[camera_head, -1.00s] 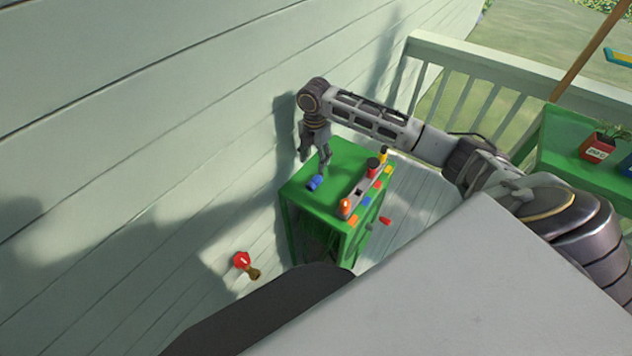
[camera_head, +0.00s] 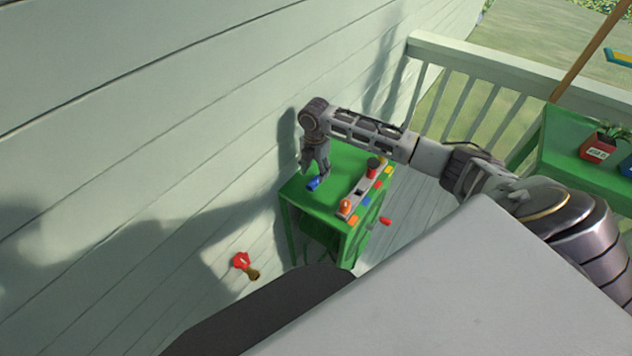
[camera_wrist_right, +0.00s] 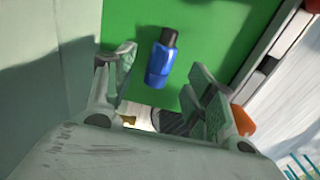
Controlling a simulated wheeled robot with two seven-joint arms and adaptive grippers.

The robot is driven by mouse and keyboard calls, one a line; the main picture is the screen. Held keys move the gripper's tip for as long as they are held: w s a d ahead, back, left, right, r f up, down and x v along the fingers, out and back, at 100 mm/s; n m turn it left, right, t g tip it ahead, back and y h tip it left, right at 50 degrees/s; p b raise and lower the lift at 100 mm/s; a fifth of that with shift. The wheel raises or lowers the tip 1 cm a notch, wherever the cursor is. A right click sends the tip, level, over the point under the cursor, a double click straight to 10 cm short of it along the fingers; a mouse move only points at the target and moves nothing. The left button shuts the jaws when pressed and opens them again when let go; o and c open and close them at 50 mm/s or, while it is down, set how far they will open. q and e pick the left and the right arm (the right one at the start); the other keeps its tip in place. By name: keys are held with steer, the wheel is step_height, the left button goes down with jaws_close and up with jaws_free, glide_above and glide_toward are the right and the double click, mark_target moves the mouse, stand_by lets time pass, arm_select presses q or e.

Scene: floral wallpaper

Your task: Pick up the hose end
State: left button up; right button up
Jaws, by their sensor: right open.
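The blue piece with a dark tip, which looks like the hose end (camera_head: 315,183), lies on the green cabinet top (camera_head: 345,160). In the right wrist view the hose end (camera_wrist_right: 161,62) lies between the fingers, its dark tip pointing up the picture. My right gripper (camera_head: 317,172) is just above it, open and empty. Its fingers (camera_wrist_right: 163,72) are spread on either side of the hose end in the right wrist view, with gaps on both sides. My left gripper is out of view.
A strip with coloured parts (camera_head: 362,190) runs along the cabinet's right edge. The pale plank wall (camera_head: 150,110) stands close to the left of the gripper. A red tap (camera_head: 241,260) is on the wall. A green table with a potted plant (camera_head: 597,147) stands at right.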

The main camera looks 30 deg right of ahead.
mark_target(316, 178)
steer(key=f, duration=0.3)
steer(key=shift+d+f, duration=0.2)
steer(key=shift+f, duration=0.7)
steer(key=c, duration=1.2)
steer(key=shift+o, duration=0.2)
steer(key=shift+r, duration=0.85)
step_height(316, 178, up, 7)
steer(key=shift+f, duration=0.1)
steer(key=shift+r, duration=0.75)
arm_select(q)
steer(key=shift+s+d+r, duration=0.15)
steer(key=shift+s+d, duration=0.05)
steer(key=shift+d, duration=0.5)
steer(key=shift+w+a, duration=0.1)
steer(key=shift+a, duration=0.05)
